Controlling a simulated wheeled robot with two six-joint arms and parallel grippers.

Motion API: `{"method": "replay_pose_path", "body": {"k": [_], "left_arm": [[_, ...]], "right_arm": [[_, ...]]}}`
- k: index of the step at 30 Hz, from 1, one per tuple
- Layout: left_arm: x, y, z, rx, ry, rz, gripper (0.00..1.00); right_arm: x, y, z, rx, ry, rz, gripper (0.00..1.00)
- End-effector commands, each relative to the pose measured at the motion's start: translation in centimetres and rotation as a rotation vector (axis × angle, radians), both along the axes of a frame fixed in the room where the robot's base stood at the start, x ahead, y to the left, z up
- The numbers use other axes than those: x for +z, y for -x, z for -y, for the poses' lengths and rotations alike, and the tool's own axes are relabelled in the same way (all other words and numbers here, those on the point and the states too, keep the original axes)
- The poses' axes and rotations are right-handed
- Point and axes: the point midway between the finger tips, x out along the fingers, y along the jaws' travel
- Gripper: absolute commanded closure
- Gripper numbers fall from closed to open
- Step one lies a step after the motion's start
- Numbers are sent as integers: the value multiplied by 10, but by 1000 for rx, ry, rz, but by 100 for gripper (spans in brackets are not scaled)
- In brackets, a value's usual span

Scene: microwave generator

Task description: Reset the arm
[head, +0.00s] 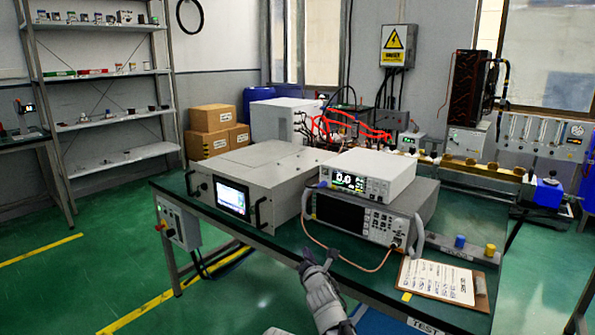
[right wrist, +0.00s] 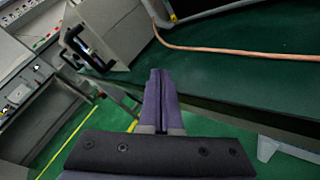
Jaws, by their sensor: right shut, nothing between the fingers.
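My right gripper (head: 319,261) is shut and empty at the front edge of the green table (head: 285,238) in the head view. Its shut fingers (right wrist: 158,97) also show in the right wrist view, with the table edge and an orange cable (right wrist: 225,49) beyond them. I cannot tell from the frames whether the fingertips touch the table edge. My left gripper is not in view.
A grey unit with a lit screen (head: 232,197) stands left on the table. A small meter (head: 366,176) sits on a larger instrument (head: 370,213). A clipboard (head: 436,280) lies at the front right. Green floor is free at the lower left.

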Motion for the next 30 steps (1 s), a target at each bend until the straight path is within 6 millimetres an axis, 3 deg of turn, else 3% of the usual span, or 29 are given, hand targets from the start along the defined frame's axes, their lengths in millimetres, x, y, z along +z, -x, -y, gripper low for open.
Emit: {"method": "replay_pose_path", "body": {"k": [13,20,23,26,30], "left_arm": [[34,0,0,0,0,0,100],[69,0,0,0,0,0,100],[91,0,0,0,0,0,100],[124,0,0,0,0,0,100],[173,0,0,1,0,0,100]], "right_arm": [[2,21,10,-115,-228,-168,100],[3,50,18,-266,-465,-335,100],[5,72,23,-379,-607,-436,100],[11,108,26,-553,-794,-563,100],[21,176,30,-904,-1069,-734,100]]}}
